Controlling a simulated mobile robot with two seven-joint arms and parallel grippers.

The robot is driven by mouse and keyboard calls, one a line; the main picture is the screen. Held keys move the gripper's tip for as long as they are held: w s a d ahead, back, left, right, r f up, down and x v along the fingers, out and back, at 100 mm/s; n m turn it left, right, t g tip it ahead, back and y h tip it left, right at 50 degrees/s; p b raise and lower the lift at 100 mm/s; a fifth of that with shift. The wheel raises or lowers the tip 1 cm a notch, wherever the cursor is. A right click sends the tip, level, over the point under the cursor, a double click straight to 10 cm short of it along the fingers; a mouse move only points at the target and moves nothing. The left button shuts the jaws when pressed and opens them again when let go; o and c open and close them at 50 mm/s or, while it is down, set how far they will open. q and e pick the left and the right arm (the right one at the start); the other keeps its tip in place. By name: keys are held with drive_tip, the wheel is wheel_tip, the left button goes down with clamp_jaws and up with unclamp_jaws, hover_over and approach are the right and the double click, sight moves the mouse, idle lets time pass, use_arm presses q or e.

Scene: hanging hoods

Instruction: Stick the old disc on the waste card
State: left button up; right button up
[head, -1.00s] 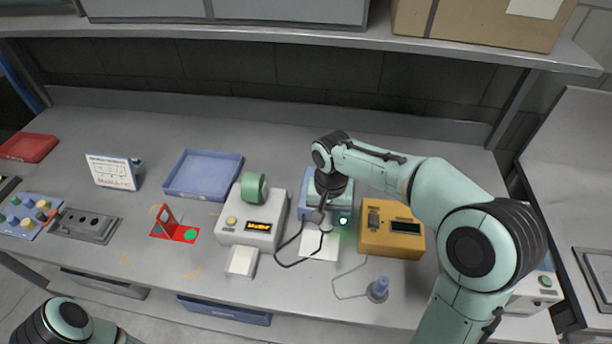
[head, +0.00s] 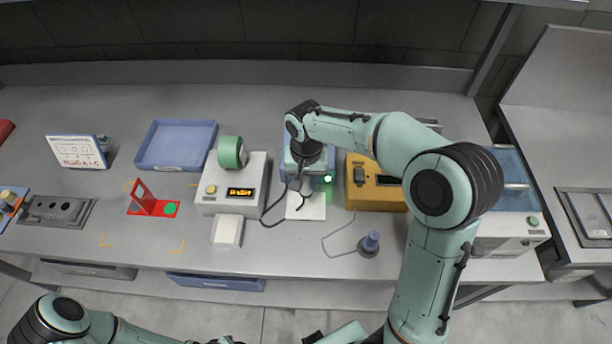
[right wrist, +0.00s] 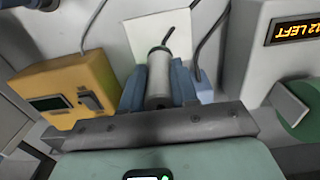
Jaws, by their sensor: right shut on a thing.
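The white card (head: 311,211), which I take for the waste card, lies flat on the bench in front of the blue unit; it also shows in the right wrist view (right wrist: 143,28). My right gripper (head: 303,186) is over its back part, pointing down. In the right wrist view my right gripper (right wrist: 160,88) is shut on a pale grey cylindrical tool (right wrist: 160,72). The tool has a dark green rim at its far end, over or on the card; I cannot tell if it touches. The old disc is not clearly visible. My left gripper is out of view.
A yellow meter box (head: 375,190) stands right of the card, and a white box (head: 222,198) with a green roll stands left. A red stand (head: 150,206) holds a green disc (head: 171,209). Black cable loops beside the card. A blue tray (head: 176,146) is empty.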

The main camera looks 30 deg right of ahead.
sight(306, 195)
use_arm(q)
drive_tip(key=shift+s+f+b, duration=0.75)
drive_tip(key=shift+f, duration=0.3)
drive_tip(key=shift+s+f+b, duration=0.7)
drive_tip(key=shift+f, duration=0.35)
use_arm(e)
drive_tip(key=shift+f, duration=3.05)
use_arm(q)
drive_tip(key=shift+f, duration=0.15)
use_arm(e)
drive_tip(key=shift+f, duration=0.3)
drive_tip(key=shift+r, duration=0.1)
drive_tip(key=shift+w+r+p, duration=0.1)
drive_tip(key=shift+r+p, duration=0.55)
drive_tip(key=shift+r, duration=0.65)
drive_tip(key=shift+r+p, duration=1.1)
drive_tip(key=shift+r, duration=1.05)
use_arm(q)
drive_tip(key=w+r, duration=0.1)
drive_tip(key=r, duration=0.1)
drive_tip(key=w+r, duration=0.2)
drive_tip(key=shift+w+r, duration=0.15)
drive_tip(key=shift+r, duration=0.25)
